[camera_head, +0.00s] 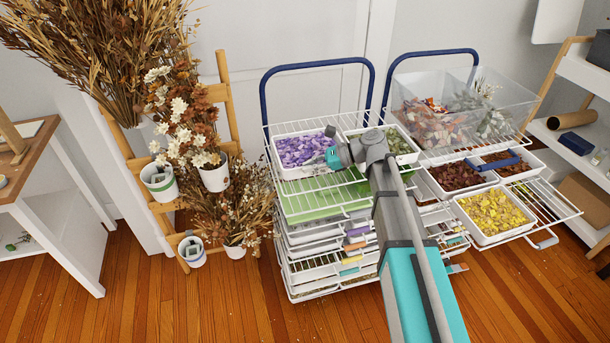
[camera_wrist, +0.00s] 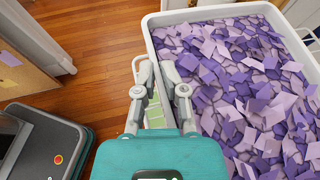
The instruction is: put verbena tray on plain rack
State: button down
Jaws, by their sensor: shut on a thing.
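The tray of purple petals (camera_head: 305,151), which fits the verbena tray, is white-rimmed and level at the top left of the left wire rack (camera_head: 287,126). I cannot tell whether it rests on the wires or hangs just above. In the wrist view, the tray (camera_wrist: 235,75) fills the right side. My gripper (camera_head: 331,143) is at the tray's right side in the head view. In the wrist view, my gripper's fingers (camera_wrist: 158,68) are shut at the tray's near rim; the grip point is partly hidden. No label shows which rack is the plain one.
A tray of green-grey petals (camera_head: 400,146) sits right of my gripper. The right rack (camera_head: 545,207) holds a clear bin (camera_head: 505,100) and trays of brown and yellow petals (camera_head: 490,213). Dried flowers on a wooden stand (camera_head: 228,100) are to the left. Floor in front is clear.

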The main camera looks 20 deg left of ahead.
aim_at(309, 174)
jog(key=shift+f+b, duration=1.2)
jog(key=shift+f, duration=0.3)
jog(key=shift+f, duration=0.1)
jog(key=c, duration=0.7)
grip_release()
jog(key=shift+r, duration=0.2)
jog(key=shift+p+v, duration=2.2)
jog(key=shift+v, duration=3.8)
jog(key=shift+f, duration=0.1)
jog(key=shift+d+f, duration=0.1)
